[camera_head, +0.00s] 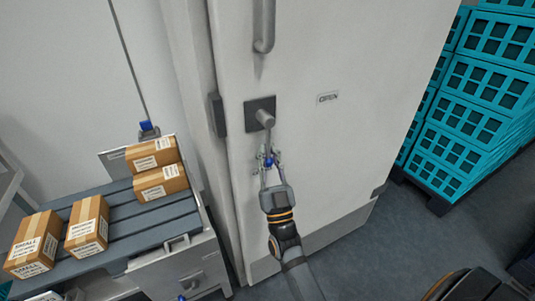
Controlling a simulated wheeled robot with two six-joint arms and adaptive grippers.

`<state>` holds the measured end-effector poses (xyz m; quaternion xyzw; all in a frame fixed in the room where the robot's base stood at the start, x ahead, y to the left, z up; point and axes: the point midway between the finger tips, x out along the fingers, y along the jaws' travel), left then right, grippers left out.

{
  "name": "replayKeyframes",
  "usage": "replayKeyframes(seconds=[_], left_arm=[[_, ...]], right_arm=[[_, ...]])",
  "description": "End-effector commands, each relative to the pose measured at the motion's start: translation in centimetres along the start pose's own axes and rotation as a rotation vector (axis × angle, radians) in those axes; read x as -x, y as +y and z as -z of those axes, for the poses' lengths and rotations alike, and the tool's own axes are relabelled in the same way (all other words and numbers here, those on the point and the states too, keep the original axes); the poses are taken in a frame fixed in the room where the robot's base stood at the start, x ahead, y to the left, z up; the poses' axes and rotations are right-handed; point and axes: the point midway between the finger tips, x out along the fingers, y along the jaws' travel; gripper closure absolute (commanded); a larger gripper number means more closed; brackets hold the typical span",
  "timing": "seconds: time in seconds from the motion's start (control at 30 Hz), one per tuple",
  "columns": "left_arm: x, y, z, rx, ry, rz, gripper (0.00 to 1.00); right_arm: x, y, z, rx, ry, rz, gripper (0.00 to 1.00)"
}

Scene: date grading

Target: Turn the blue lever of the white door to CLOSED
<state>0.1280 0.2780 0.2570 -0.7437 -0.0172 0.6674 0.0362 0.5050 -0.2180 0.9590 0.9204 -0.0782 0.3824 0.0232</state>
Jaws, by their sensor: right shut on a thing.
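The white door (340,40) fills the middle of the head view and looks shut. Its lever (264,119) sits on a dark square plate and points down. The blue end of the lever (268,161) is between the fingers of my right gripper (270,158), which is shut on it from below and covers part of it. A small label reading OPEN (328,98) is on the door, right of the plate. I see no CLOSED label. My left gripper is not in view.
A grey door handle (264,25) is above the lever. At left, a slatted conveyor (150,216) carries several cardboard boxes (87,225). Teal crates (468,111) are stacked at right on a dark base. Grey floor (415,225) is clear between them and the door.

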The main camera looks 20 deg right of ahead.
Motion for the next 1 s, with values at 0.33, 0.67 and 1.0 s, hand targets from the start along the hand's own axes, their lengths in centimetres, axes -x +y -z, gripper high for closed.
replayKeyframes(seconds=[0.33,0.67,1.0], left_arm=[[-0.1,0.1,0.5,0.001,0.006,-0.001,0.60],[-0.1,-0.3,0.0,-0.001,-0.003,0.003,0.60],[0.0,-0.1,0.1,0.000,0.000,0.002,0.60]], right_arm=[[0.2,-0.1,-0.3,0.000,-0.009,0.002,0.68],[0.3,0.0,-0.2,0.001,-0.005,0.002,0.66],[6.1,-0.1,-0.3,0.001,-0.009,0.001,0.66]])
